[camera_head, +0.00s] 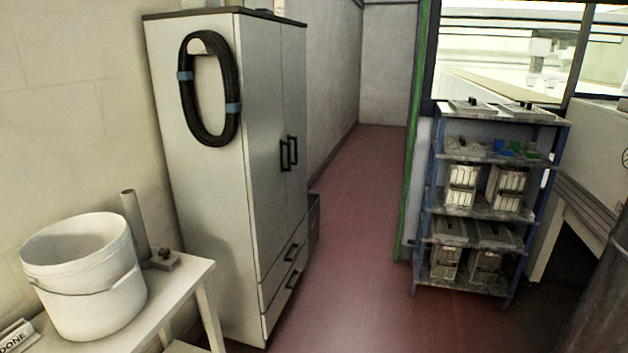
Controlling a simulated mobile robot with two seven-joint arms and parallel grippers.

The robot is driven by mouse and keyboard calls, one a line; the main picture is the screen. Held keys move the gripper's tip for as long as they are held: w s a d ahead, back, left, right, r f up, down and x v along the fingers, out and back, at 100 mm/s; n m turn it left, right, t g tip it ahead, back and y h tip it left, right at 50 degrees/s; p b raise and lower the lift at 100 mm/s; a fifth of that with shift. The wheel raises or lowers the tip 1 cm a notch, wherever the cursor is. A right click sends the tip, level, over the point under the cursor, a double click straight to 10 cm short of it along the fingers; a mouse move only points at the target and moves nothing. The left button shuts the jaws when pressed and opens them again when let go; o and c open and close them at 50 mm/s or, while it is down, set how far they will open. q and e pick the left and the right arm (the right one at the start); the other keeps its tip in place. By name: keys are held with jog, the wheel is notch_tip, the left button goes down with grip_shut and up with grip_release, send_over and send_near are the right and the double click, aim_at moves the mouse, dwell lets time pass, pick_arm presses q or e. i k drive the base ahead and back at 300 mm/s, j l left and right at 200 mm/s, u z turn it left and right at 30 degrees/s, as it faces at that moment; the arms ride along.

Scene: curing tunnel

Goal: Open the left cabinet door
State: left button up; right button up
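A tall white cabinet (215,190) stands against the left wall, with its front turned to the right. Its left door (263,150) is the nearer one and looks shut. The right door (294,110) beside it also looks shut. Two dark handles sit close together at the middle, the left door handle (284,156) and the right door handle (293,150). Drawers with dark handles (291,280) lie below the doors. Neither of my grippers shows in this view.
A coiled black hose (184,100) hangs on the cabinet's near side. A white bucket (85,285) stands on a pale table (185,290) at lower left. A blue shelf rack (428,200) stands at right. The red floor (355,240) between is clear.

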aim_at(258, 48)
jog(key=i+l+z, duration=0.2)
jog(key=i+z, duration=0.15)
jog(key=i, duration=0.25)
jog(key=i+z, duration=0.3)
jog(key=i, duration=0.25)
jog(key=i+u, duration=0.1)
jog(key=i, duration=0.35)
jog(key=i+l, duration=0.15)
jog(key=i, duration=0.3)
jog(key=i+l+u, duration=0.15)
jog(key=i, duration=0.3)
jog(key=i+l+u, duration=0.15)
jog(key=i+u, duration=0.25)
jog(key=i+l+u, duration=0.8)
